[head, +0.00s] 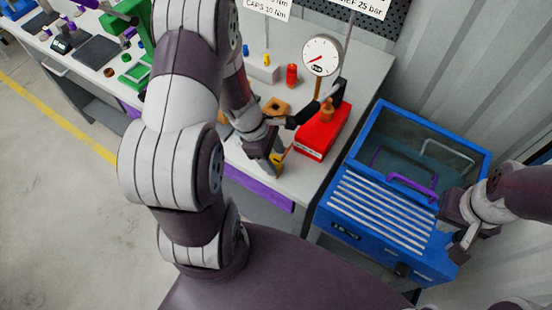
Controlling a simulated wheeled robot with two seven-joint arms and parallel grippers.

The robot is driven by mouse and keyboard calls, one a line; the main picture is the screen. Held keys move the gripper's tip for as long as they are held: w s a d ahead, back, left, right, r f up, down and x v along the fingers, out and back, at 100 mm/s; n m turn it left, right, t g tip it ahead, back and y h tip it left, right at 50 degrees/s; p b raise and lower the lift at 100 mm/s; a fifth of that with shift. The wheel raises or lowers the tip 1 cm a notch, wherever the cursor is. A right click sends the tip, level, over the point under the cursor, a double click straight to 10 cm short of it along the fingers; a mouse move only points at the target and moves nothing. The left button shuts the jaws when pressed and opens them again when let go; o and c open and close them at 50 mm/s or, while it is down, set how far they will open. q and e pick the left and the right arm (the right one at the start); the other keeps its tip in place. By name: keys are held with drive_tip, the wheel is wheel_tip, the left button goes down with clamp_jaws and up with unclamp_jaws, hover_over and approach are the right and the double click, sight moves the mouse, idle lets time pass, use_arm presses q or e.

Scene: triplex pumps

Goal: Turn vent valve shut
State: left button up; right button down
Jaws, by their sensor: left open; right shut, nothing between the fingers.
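A red pump box (322,133) stands on the grey bench, with a round white dial gauge (322,56) on a stem above it. An orange-brown fitting (327,110) and a black upright part (341,93) show by the box. I cannot make out which part is the vent valve. My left gripper (284,147) is open at the left side of the red box, near a small yellow part (277,159). My arm and gripper hide part of this area, and I cannot tell whether they touch anything. My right gripper (464,242) is shut and empty by the blue tank's right side.
A blue tank (352,228) with a slatted top and a purple handle (411,188) stands right of the bench. A red cylinder (292,75) and a tan block (276,106) are on the bench. A corrugated wall (450,70) rises behind. Open floor lies left.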

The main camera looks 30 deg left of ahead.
use_arm(q)
drive_tip(key=shift+s+d+f, duration=0.2)
drive_tip(key=shift+f, duration=0.3)
drive_tip(key=shift+w, duration=0.15)
drive_tip(key=shift+c, duration=0.8)
drive_tip(key=c, duration=0.9)
